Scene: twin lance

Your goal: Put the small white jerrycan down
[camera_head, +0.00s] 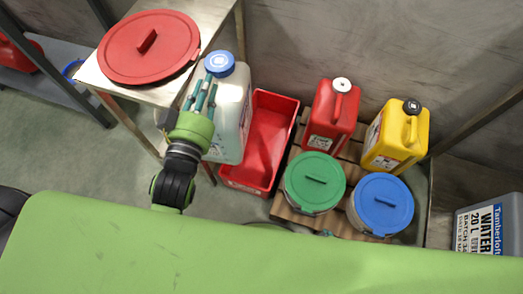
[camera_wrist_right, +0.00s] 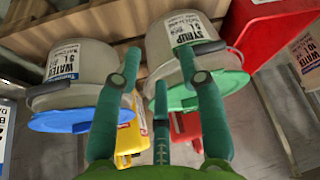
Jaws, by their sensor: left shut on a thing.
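The small white jerrycan (camera_head: 233,112) with a blue cap (camera_head: 219,64) is in the head view, beside the metal table and in front of the red crate's left side. My left gripper (camera_head: 203,92) is shut on it at its upper left side; the fingers hide part of it. I cannot tell whether its base touches anything. My right gripper (camera_wrist_right: 158,75) shows in the right wrist view, its fingers spread with nothing between them, near two pails.
A red-lidded bucket (camera_head: 150,48) stands on the metal table (camera_head: 212,18). The red crate (camera_head: 262,140) looks empty. Red (camera_head: 332,112) and yellow (camera_head: 396,135) jerrycans and green-lidded (camera_head: 314,182) and blue-lidded (camera_head: 381,203) pails stand on a pallet (camera_head: 284,208). A grey container (camera_head: 490,225) is far right.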

